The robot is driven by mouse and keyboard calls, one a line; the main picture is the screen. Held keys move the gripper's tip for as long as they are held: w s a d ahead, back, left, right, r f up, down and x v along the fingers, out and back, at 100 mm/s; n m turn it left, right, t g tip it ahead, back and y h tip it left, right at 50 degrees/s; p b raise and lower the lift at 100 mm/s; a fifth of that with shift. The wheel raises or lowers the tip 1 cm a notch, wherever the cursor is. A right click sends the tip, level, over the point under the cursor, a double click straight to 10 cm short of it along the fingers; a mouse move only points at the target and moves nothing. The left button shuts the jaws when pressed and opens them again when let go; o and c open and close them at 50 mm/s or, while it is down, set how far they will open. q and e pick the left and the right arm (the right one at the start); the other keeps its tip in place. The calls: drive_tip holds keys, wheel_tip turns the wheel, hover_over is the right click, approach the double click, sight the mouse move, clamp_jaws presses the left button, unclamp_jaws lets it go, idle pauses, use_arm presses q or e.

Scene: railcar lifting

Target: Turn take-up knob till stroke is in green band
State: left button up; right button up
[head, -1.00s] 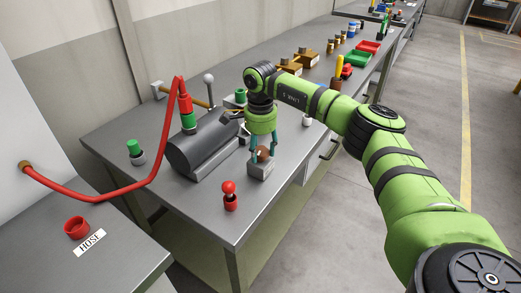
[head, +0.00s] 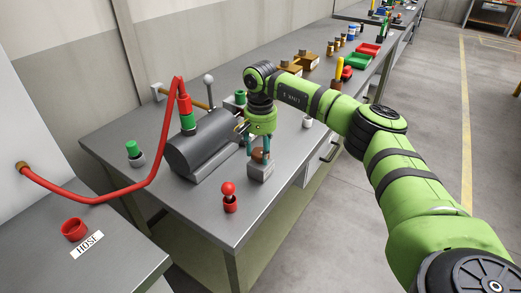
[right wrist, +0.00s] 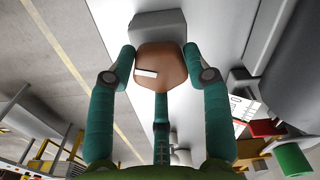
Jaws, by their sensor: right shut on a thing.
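The brown take-up knob (head: 259,156) sits on a small grey block (head: 260,172) near the bench's front edge. My right gripper (head: 258,150) reaches down from above and is shut around the knob. In the right wrist view the knob (right wrist: 170,65) is between the teal fingers, with a white mark across its face. A grey cylinder (head: 205,142) lies beside the block. In the right wrist view, part of a white panel with dark markings and red (right wrist: 243,106) shows at the right; I cannot read a stroke or green band on it. My left gripper is out of view.
A red ball-topped knob (head: 229,190) stands in front of the block, close to the right gripper. A green knob (head: 133,148) stands left of the cylinder. The aisle floor is clear.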

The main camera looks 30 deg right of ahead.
sight(261, 152)
drive_tip(key=shift+n, duration=1.7)
drive_tip(key=o, duration=1.2)
drive_tip(key=shift+c, duration=0.2)
drive_tip(key=shift+r, duration=0.5)
wheel_tip(261, 152, up, 11)
drive_tip(key=shift+s+f, duration=0.1)
